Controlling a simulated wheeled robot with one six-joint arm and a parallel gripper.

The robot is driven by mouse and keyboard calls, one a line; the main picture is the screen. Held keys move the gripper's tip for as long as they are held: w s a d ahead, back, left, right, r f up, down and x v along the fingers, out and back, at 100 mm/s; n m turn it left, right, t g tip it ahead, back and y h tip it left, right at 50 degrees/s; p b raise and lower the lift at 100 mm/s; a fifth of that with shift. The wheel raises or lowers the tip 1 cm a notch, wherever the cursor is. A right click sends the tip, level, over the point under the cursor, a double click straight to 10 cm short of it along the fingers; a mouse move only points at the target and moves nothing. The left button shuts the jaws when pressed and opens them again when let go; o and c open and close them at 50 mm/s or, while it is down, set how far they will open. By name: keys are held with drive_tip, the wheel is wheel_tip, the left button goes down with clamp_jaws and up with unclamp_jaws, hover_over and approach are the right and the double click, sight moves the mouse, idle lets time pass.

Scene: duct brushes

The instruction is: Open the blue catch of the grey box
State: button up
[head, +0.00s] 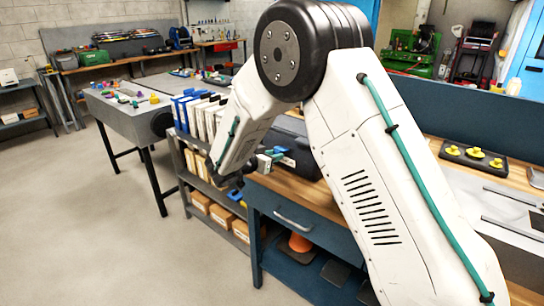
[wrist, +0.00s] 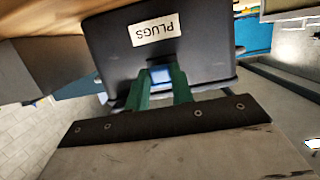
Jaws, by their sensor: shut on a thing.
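The dark grey box (wrist: 208,52) fills the upper middle of the wrist view, with an upside-down white PLUGS label on its face. The blue catch (wrist: 160,76) shows between the two green fingers of my gripper (wrist: 161,80). The fingers are shut on the catch, one on each side. In the head view the box (head: 303,157) stands on the wooden bench top, and my arm covers much of it. My gripper shows only partly at its front there. The fingers hide the sides of the catch, so its exact angle is hard to tell.
A shelf with binders (head: 201,112) and cardboard boxes stands left of the bench. A black tray (head: 474,158) with yellow pieces lies on the bench at right. A drawer handle (head: 293,219) sticks out below the bench top. The floor (head: 90,230) at left is clear.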

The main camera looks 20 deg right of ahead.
drive_tip(key=o, duration=1)
drive_tip(key=v, duration=0.7)
drive_tip(key=shift+s+a+r, duration=0.1)
drive_tip(key=shift+s+a, duration=0.15)
drive_tip(key=shift+a, duration=0.05)
